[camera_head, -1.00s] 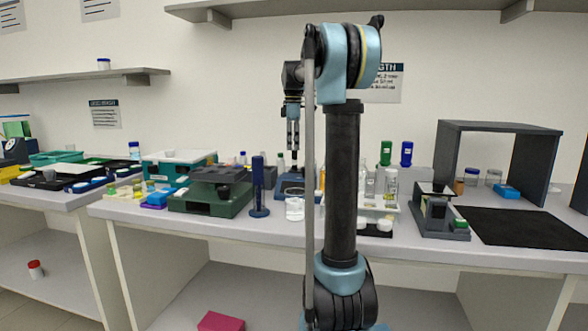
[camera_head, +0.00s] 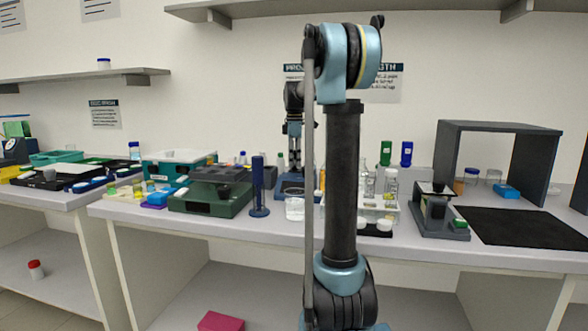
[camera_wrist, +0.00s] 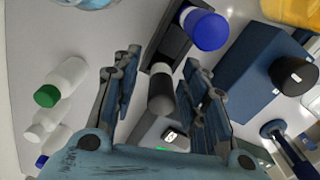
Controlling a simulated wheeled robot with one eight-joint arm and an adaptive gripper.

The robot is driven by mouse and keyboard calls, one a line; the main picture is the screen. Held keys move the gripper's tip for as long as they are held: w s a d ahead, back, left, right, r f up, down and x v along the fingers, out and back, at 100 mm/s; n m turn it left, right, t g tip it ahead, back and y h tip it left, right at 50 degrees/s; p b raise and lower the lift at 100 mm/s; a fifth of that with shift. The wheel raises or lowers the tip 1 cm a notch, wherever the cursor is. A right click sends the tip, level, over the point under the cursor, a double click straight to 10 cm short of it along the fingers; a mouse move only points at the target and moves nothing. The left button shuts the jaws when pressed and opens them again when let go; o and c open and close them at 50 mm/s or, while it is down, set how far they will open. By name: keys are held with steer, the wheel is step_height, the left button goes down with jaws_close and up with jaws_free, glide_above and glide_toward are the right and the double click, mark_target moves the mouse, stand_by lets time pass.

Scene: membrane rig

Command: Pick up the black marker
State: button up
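In the wrist view, a short dark cylinder with a grey end (camera_wrist: 161,92) stands between my fingers, seen nearly end-on; it looks like the black marker, though no label shows. My gripper (camera_wrist: 162,85) is open, one finger on each side of the cylinder, with a visible gap to both. I cannot tell how far the tips reach down along it. In the head view my gripper (camera_head: 294,150) hangs over the back middle of the bench, partly behind my arm, and the marker cannot be made out there.
A blue-capped bottle (camera_wrist: 205,29) in a dark holder stands close to the fingertips. A blue box (camera_wrist: 257,70) is at right and a green-capped white bottle (camera_wrist: 62,80) at left. A blue stand (camera_head: 258,185) and a green case (camera_head: 212,195) crowd the bench.

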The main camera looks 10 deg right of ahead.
steer(key=c, duration=0.6)
steer(key=shift+r, duration=0.1)
steer(key=shift+c, duration=0.2)
